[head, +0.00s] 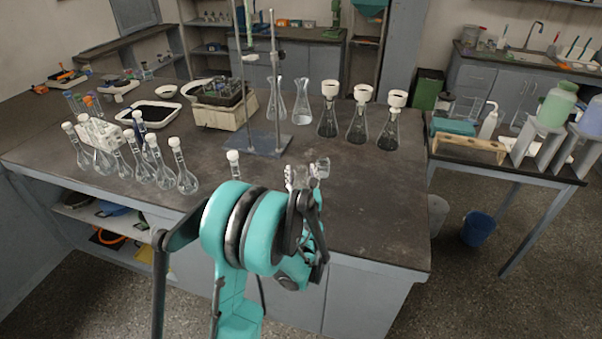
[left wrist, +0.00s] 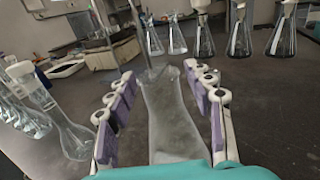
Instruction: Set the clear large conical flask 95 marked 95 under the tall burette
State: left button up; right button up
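A clear conical flask (left wrist: 172,120) stands between the two fingers of my left gripper (left wrist: 165,112) in the left wrist view. Gaps show beside the glass, wider on the left, so the fingers look open around it. I cannot read a number on it. In the head view my left gripper (head: 307,172) is over the front of the bench, and my arm hides most of this flask. The tall stand with metal rods (head: 274,85) rises behind it on a flat base plate (head: 262,143). The burette itself is not clear. My right gripper is not in view.
Two clear flasks (head: 302,105) stand behind the stand. Several white-stoppered volumetric flasks (head: 186,178) crowd the left, and one (head: 234,163) is near my arm. The bench's right front (head: 375,205) is clear.

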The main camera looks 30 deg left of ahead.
pick_arm(q)
jog(key=shift+s+d+r, duration=0.1)
jog(key=shift+r, duration=0.1)
jog(key=s+d+f+n+g+h, duration=0.1)
jog(key=s+d+n+g+h, duration=0.2)
jog(key=s+d+n, duration=0.7)
jog(key=s+d+f+n+g+h, duration=0.2)
jog(key=s+d+n+g+h, duration=0.2)
jog(key=s+n, duration=1.4)
jog(key=d+h, duration=0.3)
jog(key=d, duration=0.4)
jog(key=shift+s+d+n+g+h, duration=0.15)
jog(key=shift+s+n+g+h, duration=0.15)
jog(key=shift+n, duration=0.1)
